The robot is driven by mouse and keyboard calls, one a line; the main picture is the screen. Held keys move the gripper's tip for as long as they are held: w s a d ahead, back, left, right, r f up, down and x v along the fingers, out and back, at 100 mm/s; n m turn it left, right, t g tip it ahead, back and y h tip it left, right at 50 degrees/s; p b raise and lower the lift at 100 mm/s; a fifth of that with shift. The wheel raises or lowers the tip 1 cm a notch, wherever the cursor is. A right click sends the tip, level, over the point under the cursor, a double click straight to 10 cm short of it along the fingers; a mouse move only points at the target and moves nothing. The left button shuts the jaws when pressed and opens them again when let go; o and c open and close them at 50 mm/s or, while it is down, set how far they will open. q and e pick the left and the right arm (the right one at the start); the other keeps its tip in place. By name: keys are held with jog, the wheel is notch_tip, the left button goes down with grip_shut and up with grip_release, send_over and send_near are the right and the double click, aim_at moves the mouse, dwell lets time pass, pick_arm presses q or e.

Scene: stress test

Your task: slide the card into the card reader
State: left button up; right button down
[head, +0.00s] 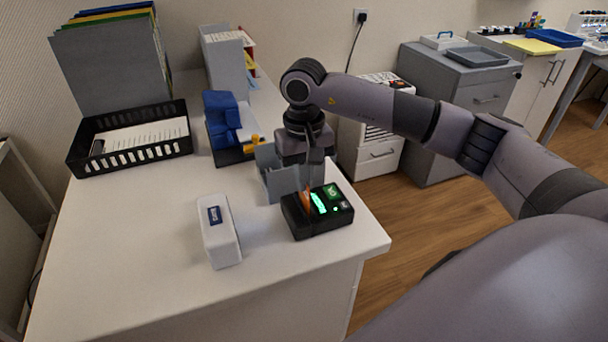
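The card reader (316,223) is a black box with lit green displays, near the right edge of the white table. A narrow strip of an orange card (306,199) stands upright at the reader's back left part. My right gripper (312,182) points down over the reader, its fingers close together at the card. It looks shut on the card; the fingers hide much of it. I cannot tell how deep the card sits in the reader. My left gripper is not in view.
A grey holder (276,178) stands close behind and left of the reader. A white box with a blue label (219,232) lies to the left. A black basket (131,151) and a blue device (225,121) are farther back. The table's front left is clear.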

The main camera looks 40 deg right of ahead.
jog(key=shift+f+b, duration=0.5)
jog(key=shift+f, duration=0.25)
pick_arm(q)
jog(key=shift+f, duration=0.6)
pick_arm(e)
jog(key=c, duration=1.3)
grip_release()
jog(key=shift+r, duration=0.3)
notch_tip(320, 180, up, 7)
jog(key=shift+f, duration=0.2)
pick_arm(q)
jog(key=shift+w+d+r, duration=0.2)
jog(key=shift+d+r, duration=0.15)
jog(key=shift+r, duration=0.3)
